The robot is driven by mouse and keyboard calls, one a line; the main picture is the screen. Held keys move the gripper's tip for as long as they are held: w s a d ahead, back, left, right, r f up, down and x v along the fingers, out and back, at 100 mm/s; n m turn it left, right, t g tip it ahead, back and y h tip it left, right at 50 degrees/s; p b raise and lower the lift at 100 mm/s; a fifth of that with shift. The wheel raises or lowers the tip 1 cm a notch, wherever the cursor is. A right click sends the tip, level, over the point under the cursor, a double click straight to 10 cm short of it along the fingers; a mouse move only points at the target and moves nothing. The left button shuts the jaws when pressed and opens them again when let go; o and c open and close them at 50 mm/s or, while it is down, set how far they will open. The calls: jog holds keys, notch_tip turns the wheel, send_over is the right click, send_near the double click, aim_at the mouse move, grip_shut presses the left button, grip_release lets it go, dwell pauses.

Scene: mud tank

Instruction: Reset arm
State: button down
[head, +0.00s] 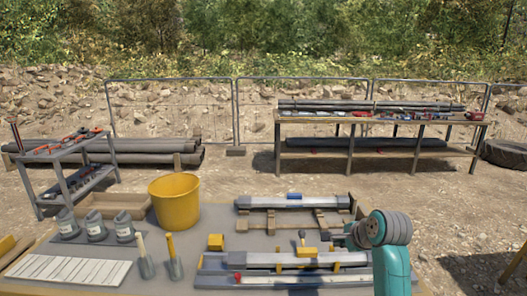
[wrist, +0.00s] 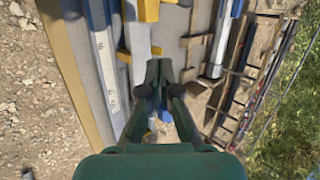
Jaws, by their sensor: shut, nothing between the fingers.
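My arm (head: 390,255), teal with grey joint rings, rises at the right front of the table in the head view. My gripper (wrist: 158,72) shows in the wrist view as dark green fingers closed together with nothing between them. It is over the right end of the table, above the gap between the grey bars. In the head view the gripper is small and partly hidden beside the arm joint.
The table (head: 215,222) holds a yellow bucket (head: 174,201), a wooden tray (head: 115,206), several grey containers (head: 96,228), two trowels and a white sheet (head: 68,270). Grey bars (head: 290,202) lie close to the arm. A rear workbench (head: 375,118) and a left cart (head: 65,158) stand apart.

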jog(key=shift+n+t, duration=0.4)
jog(key=shift+n, duration=0.4)
jog(key=s+f, duration=0.1)
jog(key=f, duration=0.2)
jog(key=s+f, duration=0.2)
jog(key=f, duration=0.2)
jog(key=s+a+f, duration=0.1)
jog(key=f, duration=0.2)
jog(key=shift+s+f, duration=0.2)
jog(key=shift+s, duration=0.05)
jog(key=s+a+f+n+t+h, duration=0.1)
jog(key=s+f+n, duration=0.1)
jog(key=s+f, duration=0.75)
jog(key=s+a+f+n+t+h, duration=0.1)
jog(key=s+f+n, duration=0.35)
jog(key=s, duration=0.75)
jog(key=s+f+t, duration=0.1)
jog(key=s+f, duration=0.1)
jog(key=s, duration=0.9)
jog(key=s+r+n+t, duration=0.1)
jog(key=s+r+n, duration=0.3)
jog(key=s, duration=0.7)
jog(key=s+r+n+t, duration=0.1)
jog(key=s+r+n, duration=0.3)
jog(key=s+r, duration=0.5)
jog(key=s, duration=0.3)
jog(key=shift+a+r+t, duration=0.15)
jog(key=shift+a+t, duration=0.1)
jog(key=shift+t, duration=0.15)
jog(key=shift+n, duration=0.25)
